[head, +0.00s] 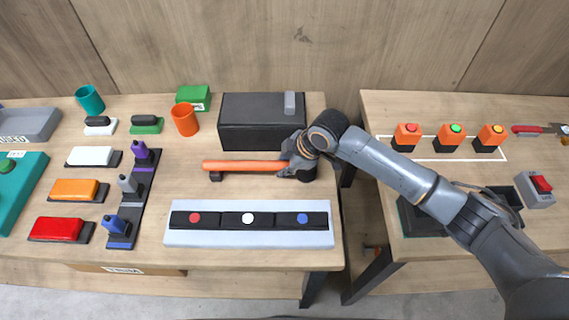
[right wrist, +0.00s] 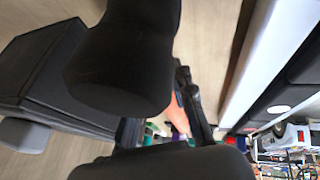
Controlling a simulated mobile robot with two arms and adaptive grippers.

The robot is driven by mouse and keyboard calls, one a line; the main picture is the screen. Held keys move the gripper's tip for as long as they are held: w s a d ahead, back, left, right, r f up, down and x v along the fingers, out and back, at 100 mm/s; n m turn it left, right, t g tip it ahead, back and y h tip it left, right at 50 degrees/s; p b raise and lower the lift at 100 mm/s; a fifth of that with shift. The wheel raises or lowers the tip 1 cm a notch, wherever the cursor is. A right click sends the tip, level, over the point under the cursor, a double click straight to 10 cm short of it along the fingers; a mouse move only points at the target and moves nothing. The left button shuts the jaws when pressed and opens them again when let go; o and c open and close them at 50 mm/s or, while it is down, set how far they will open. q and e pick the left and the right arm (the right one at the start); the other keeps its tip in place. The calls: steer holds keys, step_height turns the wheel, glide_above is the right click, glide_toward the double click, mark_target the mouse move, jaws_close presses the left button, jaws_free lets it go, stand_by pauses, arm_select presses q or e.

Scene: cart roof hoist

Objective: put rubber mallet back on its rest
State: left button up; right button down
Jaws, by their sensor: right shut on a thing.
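The rubber mallet has an orange handle (head: 240,166) that points left and a black head (head: 308,172) at its right end, partly hidden by my gripper. My right gripper (head: 292,162) is shut on the mallet near the head, over the right part of the left table. In the right wrist view the black head (right wrist: 120,65) fills the upper middle, with a bit of orange handle (right wrist: 173,112) behind it. A small dark block (head: 216,176), perhaps part of the rest, shows below the handle's left end; I cannot tell whether they touch. My left gripper is not in view.
A black box (head: 250,135) stands just behind the mallet. A pale panel (head: 248,238) with red, white and blue buttons lies in front. An orange cup (head: 184,120) stands back left. A gap separates this table from the right table (head: 440,99).

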steer(key=shift+f, duration=0.2)
steer(key=c, duration=1.1)
jaws_free()
steer(key=shift+o, duration=0.2)
steer(key=shift+f, duration=0.1)
steer(key=v, duration=1.2)
steer(key=shift+s, duration=0.1)
